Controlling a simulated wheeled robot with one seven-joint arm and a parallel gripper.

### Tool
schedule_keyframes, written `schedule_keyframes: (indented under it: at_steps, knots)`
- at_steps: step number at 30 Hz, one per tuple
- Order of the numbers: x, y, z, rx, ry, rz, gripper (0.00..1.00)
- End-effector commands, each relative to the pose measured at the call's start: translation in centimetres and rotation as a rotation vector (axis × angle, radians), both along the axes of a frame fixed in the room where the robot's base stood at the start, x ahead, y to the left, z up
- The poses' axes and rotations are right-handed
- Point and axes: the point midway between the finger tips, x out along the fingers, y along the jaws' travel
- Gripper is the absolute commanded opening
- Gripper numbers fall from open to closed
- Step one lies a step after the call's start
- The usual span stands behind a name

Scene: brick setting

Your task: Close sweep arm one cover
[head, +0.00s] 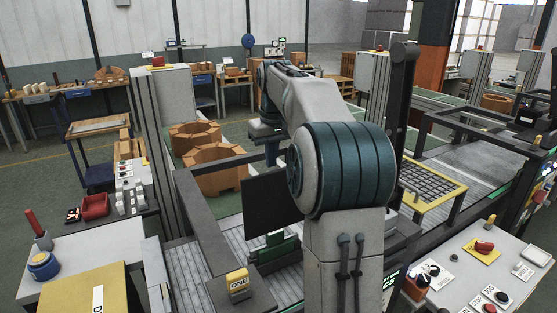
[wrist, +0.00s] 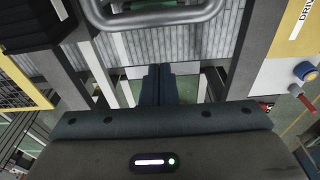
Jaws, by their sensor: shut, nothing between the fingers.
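A yellow block marked ONE (head: 237,280) sits on a dark grey housing at the lower middle of the head view. Behind it a dark flat panel (head: 262,205) stands upright, partly hidden by my arm; I cannot tell for certain that it is the sweep arm one cover. In the wrist view my gripper (wrist: 160,70) has its two dark blue fingers together, with nothing between them. They point at grey slatted surfaces and a frame. In the head view my arm reaches away from me, and I cannot make out the fingers.
A grey curved bar (wrist: 155,14) crosses the top of the wrist view. Brown octagonal boxes (head: 215,172) stand behind the slatted conveyor. A control panel with knobs (head: 487,262) is at the right. A table with a yellow panel (head: 85,293) is at the lower left.

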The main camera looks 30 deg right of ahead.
Motion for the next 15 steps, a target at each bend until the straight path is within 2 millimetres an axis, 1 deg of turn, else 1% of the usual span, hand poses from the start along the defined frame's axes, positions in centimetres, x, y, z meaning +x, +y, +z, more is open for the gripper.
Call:
schedule_keyframes:
  at_steps: [1,6,10,15]
  knots:
    - [-0.9,-0.1,0.5,-0.002,-0.003,-0.001,0.00]
    - [-2.8,0.0,0.9,0.000,-0.001,-0.001,0.00]
    - [-3.6,-0.1,1.0,0.000,-0.001,0.000,0.00]
    - [-4.0,-0.1,1.0,0.000,-0.001,0.001,0.00]
